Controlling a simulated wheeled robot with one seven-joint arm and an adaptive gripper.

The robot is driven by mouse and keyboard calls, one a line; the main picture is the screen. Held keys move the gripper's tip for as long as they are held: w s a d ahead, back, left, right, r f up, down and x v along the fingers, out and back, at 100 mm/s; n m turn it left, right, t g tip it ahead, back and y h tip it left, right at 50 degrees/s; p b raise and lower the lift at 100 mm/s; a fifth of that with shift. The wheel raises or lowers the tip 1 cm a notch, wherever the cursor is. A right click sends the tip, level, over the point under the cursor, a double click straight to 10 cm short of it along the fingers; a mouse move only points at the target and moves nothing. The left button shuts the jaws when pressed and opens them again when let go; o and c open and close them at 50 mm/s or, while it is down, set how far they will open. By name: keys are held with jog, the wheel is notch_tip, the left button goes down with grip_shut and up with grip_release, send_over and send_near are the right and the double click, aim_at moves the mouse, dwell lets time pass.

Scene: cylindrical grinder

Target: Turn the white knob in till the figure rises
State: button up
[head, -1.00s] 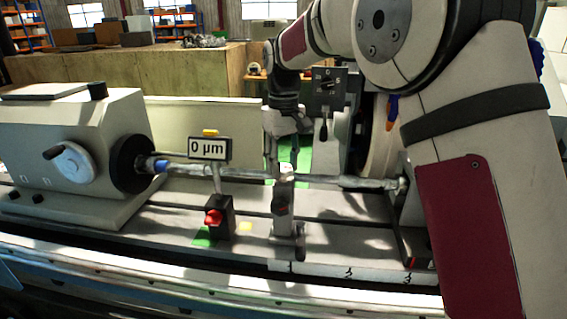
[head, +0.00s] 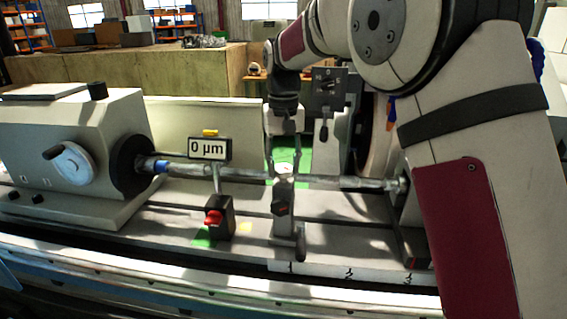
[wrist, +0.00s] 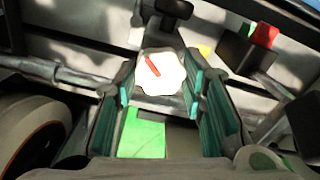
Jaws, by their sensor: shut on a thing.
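The white knob (wrist: 172,78) shows in the wrist view as a scalloped disc with a red mark. It lies between the two teal-padded fingers of my gripper (wrist: 160,72), which is shut on it. In the head view, my gripper (head: 284,150) points down at the top of the grey rest around the long shaft; the knob is hard to make out there. The display (head: 209,148) stands left of my gripper and reads 0 µm.
The shaft (head: 245,174) runs between the left headstock (head: 70,125) and the right end support. The gauge stand with a red knob (head: 214,217) stands left of the rest. A grinding wheel (wrist: 30,135) is close by in the wrist view.

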aim_at(283, 167)
jog(key=o, duration=1.2)
notch_tip(283, 167, up, 12)
jog(key=shift+r, duration=0.1)
